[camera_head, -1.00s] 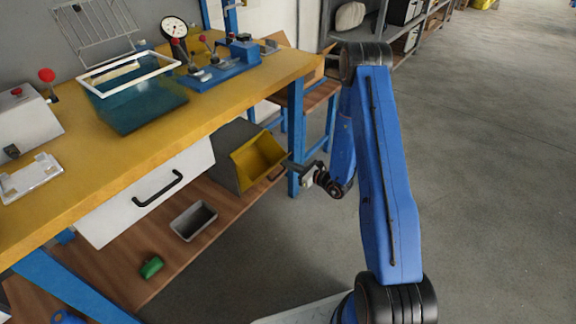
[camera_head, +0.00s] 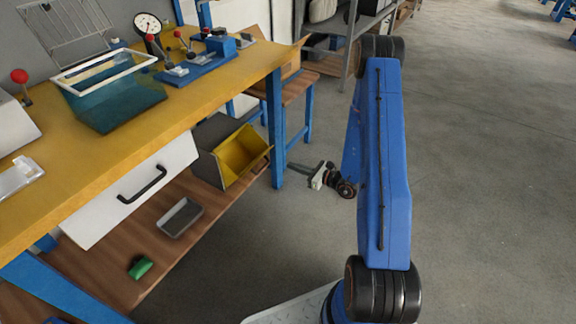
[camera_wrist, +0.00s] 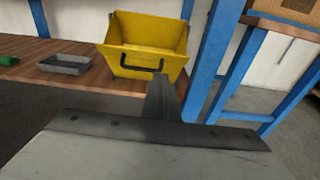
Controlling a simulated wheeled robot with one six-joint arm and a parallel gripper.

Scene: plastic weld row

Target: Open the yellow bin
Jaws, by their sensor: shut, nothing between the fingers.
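The yellow bin (camera_head: 232,164) sits in a grey housing on the wooden lower shelf, under the workbench. Its front panel leans outward, so its inside shows from above. In the wrist view the yellow bin (camera_wrist: 150,32) is straight ahead, with a black handle (camera_wrist: 142,69) on its front. My gripper (camera_head: 303,166) is to the right of the bin, past the blue bench leg, apart from the handle. In the wrist view my gripper (camera_wrist: 163,85) is shut and empty, its fingers just below and right of the handle.
A blue bench leg (camera_head: 276,130) stands close to the bin's right side. A grey tray (camera_head: 180,217) and a green object (camera_head: 141,267) lie on the shelf (camera_head: 107,270). A white drawer (camera_head: 135,190) hangs above. Open floor (camera_head: 490,180) lies to the right.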

